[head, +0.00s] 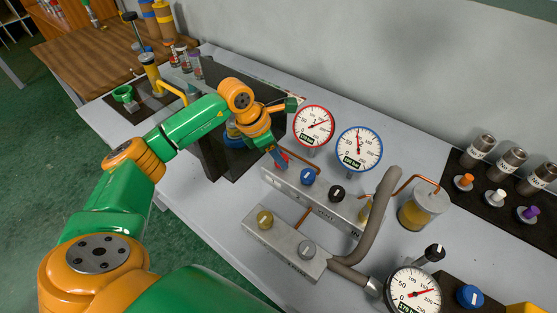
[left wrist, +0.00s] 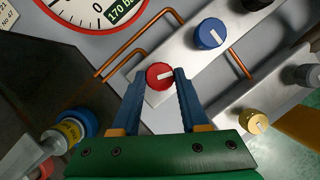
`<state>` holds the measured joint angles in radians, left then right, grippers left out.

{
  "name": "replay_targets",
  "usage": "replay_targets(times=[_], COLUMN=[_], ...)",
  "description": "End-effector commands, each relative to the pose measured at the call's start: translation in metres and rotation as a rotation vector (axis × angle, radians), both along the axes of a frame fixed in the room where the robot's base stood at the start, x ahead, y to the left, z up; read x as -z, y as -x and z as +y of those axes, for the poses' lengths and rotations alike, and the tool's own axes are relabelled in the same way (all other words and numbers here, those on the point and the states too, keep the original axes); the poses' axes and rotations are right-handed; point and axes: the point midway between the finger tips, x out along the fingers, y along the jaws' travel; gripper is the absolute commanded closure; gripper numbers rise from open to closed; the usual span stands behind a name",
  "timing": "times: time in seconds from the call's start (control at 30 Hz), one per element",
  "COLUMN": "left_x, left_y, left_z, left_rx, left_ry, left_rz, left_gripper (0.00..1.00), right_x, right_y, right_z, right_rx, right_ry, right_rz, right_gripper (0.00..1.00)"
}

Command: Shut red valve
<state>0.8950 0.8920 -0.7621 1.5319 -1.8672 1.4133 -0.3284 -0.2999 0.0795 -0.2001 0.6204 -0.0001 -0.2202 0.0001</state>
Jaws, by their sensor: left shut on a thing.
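The red valve (left wrist: 159,76) is a round red knob with a white pointer line, at the end of a metal manifold block (left wrist: 182,64). In the left wrist view its pointer runs to the right and slightly up. My left gripper (left wrist: 160,84) has one blue finger on each side of the knob and is shut on it. In the head view my left gripper (head: 280,160) reaches down to the left end of the manifold, and its fingers mostly hide the red valve. My right gripper is not in view.
A blue knob (head: 308,176) and a black knob (head: 337,194) sit on the same manifold. A red-rimmed gauge (head: 314,126) and a blue-rimmed gauge (head: 359,149) stand close behind. A lower block carries a yellow knob (head: 265,219) and a grey knob (head: 306,249). Copper pipes run nearby.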

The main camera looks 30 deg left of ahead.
Motion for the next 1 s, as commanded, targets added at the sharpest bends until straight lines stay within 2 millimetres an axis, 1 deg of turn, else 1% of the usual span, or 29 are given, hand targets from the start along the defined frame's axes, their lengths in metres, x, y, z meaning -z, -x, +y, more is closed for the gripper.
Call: replay_targets(times=[0.03, 0.4, 0.8, 1.0], left_x=[0.004, 0.002, 0.000, 0.000], left_y=[-0.002, -0.003, -0.005, -0.006], left_z=[0.000, 0.001, 0.001, 0.001], left_rx=[0.037, 0.390, 0.752, 0.893], left_ry=[0.002, 0.002, 0.001, 0.001], left_rz=[-0.004, -0.003, -0.002, -0.001], left_gripper=[1.00, 1.00, 1.00, 1.00], right_x=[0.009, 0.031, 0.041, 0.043], right_y=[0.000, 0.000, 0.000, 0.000], right_z=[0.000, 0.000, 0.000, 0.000], right_rx=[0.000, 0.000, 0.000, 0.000], right_ry=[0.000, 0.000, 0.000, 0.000], right_rz=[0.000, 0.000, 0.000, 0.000], right_gripper=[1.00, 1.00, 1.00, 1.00])
